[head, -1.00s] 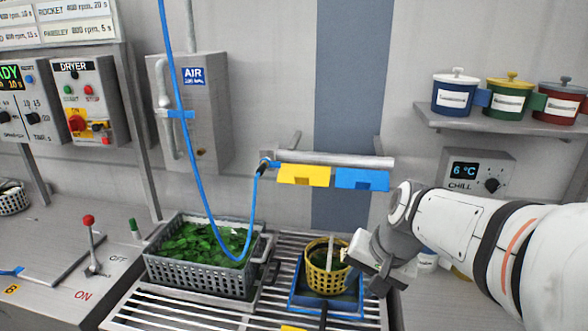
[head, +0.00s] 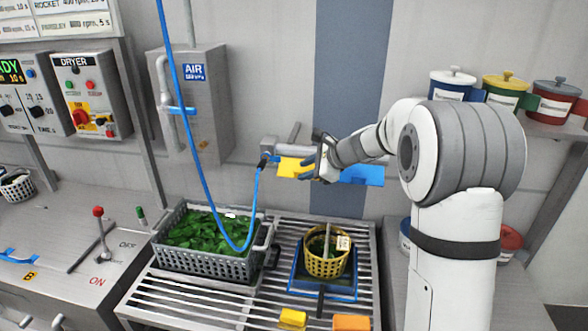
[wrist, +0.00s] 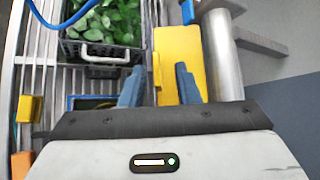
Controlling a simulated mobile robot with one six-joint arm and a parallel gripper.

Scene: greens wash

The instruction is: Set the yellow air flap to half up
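The yellow air flap (head: 290,168) hangs from the horizontal grey air pipe on the back wall, with the blue flap (head: 364,176) to its right. How far the yellow flap is tilted is hard to tell. My gripper (head: 311,166) is at the yellow flap and covers its right part in the head view. In the wrist view the yellow flap (wrist: 177,45) lies ahead, and its small raised tab shows between the two fingers. My gripper (wrist: 158,82) is open there, with a gap either side of the tab. Contact with the flap cannot be made out.
A grey crate of greens (head: 208,262) and a yellow basket (head: 326,263) in a blue tray stand on the slatted rack below. A blue hose (head: 190,112) hangs left of the flaps. Coloured pots (head: 506,93) sit on the right shelf.

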